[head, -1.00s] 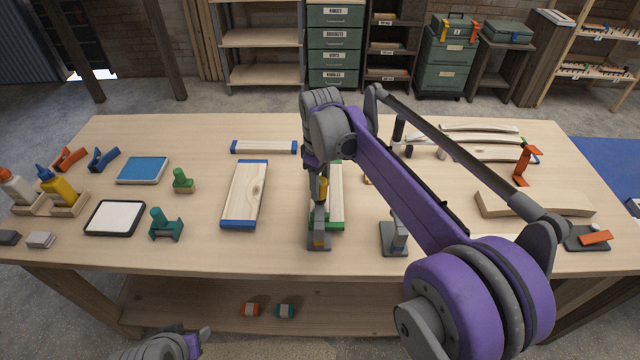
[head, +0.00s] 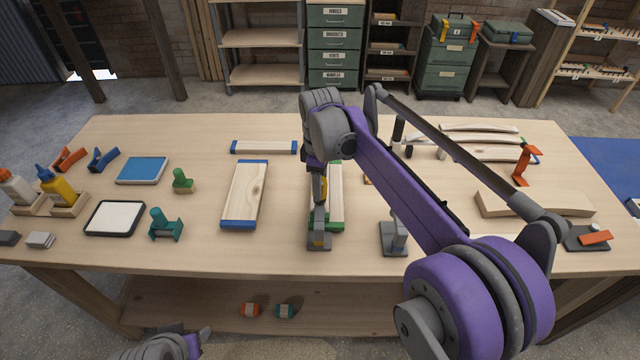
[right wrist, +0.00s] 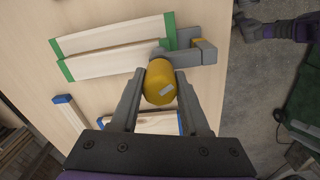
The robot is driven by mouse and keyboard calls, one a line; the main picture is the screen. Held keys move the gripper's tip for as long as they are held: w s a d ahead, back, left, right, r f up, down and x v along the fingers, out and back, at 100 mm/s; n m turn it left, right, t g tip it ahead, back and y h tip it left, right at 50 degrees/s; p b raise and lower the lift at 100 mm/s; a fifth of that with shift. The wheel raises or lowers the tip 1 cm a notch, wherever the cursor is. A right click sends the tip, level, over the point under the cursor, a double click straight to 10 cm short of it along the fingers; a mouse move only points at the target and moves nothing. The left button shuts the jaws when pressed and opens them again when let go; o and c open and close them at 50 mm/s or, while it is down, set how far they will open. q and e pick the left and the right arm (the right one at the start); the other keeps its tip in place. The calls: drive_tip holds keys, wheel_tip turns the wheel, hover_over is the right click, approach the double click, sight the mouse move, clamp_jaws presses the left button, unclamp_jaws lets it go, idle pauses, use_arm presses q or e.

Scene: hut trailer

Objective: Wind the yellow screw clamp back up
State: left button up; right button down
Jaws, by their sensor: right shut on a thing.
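The yellow screw clamp has a grey frame, whose lower end (head: 319,242) shows at the front of the green-ended boards (head: 336,190) in the head view. My right gripper (head: 322,186) is above it. In the right wrist view, the clamp's yellow handle (right wrist: 159,84), with a pale mark on its side, sits between the two fingers of my right gripper (right wrist: 160,88), shut on it. The grey clamp bar (right wrist: 190,55) lies beside the green board ends. My left gripper (head: 200,343) shows only partly at the bottom of the head view, away from the clamp; its fingers are unclear.
A blue-ended board (head: 244,195) lies left of the clamp. A second grey clamp (head: 394,238) stands to the right. A teal clamp (head: 165,225), a green one (head: 182,181) and glue bottles (head: 58,186) are farther left. My right arm hides part of the bench.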

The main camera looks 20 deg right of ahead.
drive_tip(key=shift+c, duration=1.9)
unclamp_jaws()
drive_tip(key=shift+r, duration=0.1)
drive_tip(key=r, duration=1)
drive_tip(key=shift+s+r+p, duration=0.2)
drive_tip(key=shift+r+p, duration=0.1)
drive_tip(key=shift+p, duration=0.1)
